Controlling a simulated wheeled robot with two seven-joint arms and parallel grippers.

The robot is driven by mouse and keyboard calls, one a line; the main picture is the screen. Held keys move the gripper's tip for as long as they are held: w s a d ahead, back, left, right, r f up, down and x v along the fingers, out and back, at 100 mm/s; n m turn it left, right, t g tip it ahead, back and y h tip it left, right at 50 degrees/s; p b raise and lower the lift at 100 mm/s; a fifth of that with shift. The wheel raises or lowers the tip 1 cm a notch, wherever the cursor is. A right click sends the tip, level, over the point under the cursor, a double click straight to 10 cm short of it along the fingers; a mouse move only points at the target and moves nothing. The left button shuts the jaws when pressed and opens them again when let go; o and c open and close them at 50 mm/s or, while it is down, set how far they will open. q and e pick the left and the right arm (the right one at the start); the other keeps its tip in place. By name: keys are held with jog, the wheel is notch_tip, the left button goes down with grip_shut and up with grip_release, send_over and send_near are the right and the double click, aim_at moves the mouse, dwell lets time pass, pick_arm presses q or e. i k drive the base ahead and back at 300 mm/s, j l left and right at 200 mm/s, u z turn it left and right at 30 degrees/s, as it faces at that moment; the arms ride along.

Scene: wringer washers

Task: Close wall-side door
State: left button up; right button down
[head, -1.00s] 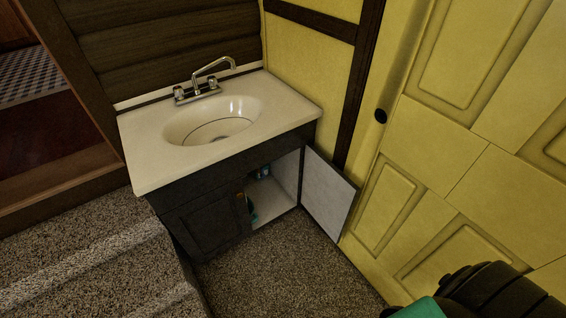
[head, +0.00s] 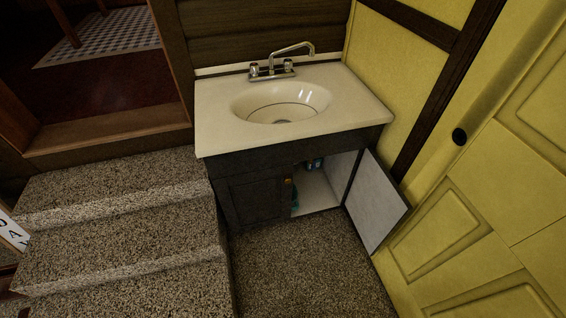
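The wall-side door (head: 376,201) of the dark sink cabinet stands open at the cabinet's right end, beside the yellow wall. Its pale inner face shows. The other cabinet door (head: 257,199), on the left, is shut and has a small orange-brown knob (head: 288,181). Through the opening I see the white cabinet floor (head: 318,194) and a teal item (head: 295,203) near the left edge. Neither of my grippers is in view.
A cream countertop (head: 222,131) with a basin and faucet (head: 274,67) tops the cabinet. Carpeted steps (head: 120,220) rise at the left. A yellow panelled door (head: 500,220) with a black knob (head: 459,136) stands at the right. Carpeted floor (head: 305,270) before the cabinet is clear.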

aim_at(376, 205)
jog(key=i+l+z, duration=0.1)
jog(key=z, duration=0.3)
jog(key=i+l+z, duration=0.1)
jog(key=z, duration=0.35)
